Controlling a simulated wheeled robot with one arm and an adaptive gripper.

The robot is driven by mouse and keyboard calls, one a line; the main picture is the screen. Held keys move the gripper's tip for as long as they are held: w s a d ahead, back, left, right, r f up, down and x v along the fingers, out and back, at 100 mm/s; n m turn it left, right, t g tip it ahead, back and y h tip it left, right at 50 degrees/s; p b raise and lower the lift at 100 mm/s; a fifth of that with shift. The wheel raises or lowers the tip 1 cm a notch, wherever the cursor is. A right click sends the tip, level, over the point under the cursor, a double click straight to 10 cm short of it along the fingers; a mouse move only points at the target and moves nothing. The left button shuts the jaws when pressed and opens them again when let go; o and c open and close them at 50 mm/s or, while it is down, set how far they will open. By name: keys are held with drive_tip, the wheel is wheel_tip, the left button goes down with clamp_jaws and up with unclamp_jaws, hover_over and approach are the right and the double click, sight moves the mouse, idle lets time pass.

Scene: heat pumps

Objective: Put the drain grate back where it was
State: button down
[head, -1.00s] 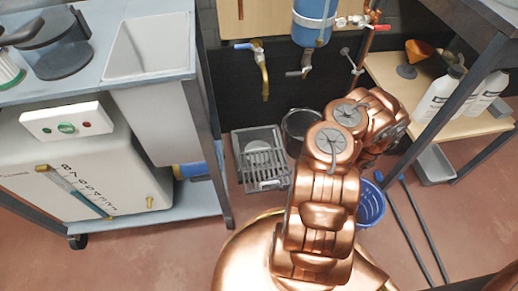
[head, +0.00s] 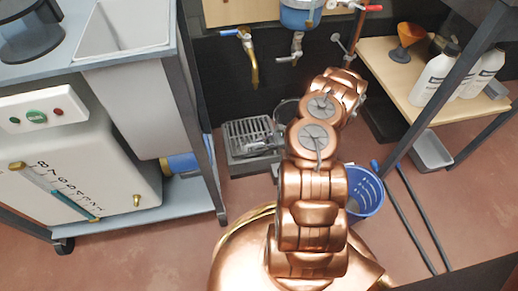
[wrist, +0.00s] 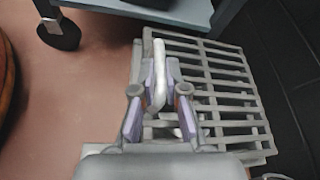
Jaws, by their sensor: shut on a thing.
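The drain grate (head: 247,131) is a grey slotted panel low by the dark wall, over the grey drain frame (head: 243,168). In the wrist view the grate (wrist: 222,88) fills the middle right, with a pale upright handle (wrist: 158,72) at its left. My gripper (wrist: 158,97) is shut on this handle, one finger on each side. In the head view my gripper (head: 266,145) shows only partly at the grate's right side, behind my copper arm. The grate lies over the frame, but I cannot tell whether it sits flush. My arm hides part of the right side.
A brass tap (head: 249,58) hangs above the drain. A wooden shelf (head: 392,82) holds bottles at the right.

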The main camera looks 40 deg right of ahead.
drive_tip(key=shift+w+d, duration=0.1)
drive_tip(key=shift+w, duration=0.2)
drive_tip(key=shift+w+f+b, duration=0.1)
drive_tip(key=shift+f+b, duration=0.95)
drive_tip(key=shift+f, duration=0.65)
drive_tip(key=shift+f, duration=0.55)
drive_tip(key=c, duration=1.2)
unclamp_jaws()
drive_tip(key=shift+r, duration=0.7)
drive_tip(key=p+v, duration=0.4)
drive_tip(key=v, duration=0.8)
drive_tip(key=shift+w+f, duration=0.1)
